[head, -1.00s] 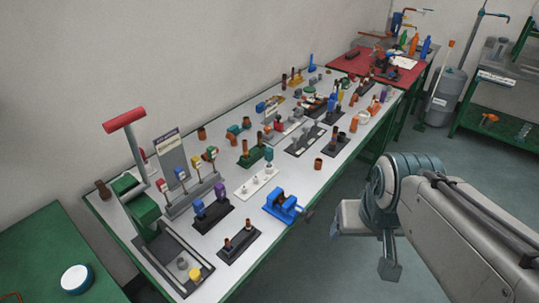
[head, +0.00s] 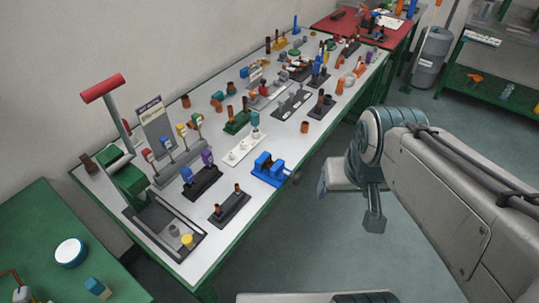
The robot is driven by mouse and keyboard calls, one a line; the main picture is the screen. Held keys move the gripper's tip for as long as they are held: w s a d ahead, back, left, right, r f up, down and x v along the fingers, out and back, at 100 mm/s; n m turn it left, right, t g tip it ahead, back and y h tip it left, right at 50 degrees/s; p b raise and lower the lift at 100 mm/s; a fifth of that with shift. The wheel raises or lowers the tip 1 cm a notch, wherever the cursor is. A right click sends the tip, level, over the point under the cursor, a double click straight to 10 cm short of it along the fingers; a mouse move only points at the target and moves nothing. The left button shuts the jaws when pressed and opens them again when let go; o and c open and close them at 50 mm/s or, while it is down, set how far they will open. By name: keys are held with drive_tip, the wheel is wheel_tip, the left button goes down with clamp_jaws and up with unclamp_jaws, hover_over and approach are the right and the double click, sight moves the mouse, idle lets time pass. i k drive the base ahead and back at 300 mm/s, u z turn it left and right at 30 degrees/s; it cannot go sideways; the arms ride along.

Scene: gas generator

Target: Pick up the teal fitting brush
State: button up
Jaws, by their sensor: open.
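A small teal piece (head: 255,119) stands upright at the far end of a white strip holder (head: 240,152) on the long workbench. It may be the teal fitting brush, but it is too small to be sure. Another teal piece (head: 217,97) sits farther back beside a brown cylinder. My gripper (head: 350,203) is open and empty, its fingers hanging over the floor off the bench's right edge. It is well apart from both teal pieces.
A blue vise (head: 268,168) sits at the bench's near right edge, between the white strip and my gripper. A green press with a red handle (head: 103,89) rises at the left. Dark racks (head: 230,206) and several small parts crowd the bench. The floor (head: 290,240) beside it is clear.

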sight(254, 116)
drive_tip(key=z, duration=0.25)
drive_tip(key=k, duration=0.35)
drive_tip(key=z, duration=0.7)
drive_tip(key=i, duration=1.25)
drive_tip(key=u, duration=1.7)
drive_tip(key=i, duration=0.55)
drive_tip(key=u, duration=0.45)
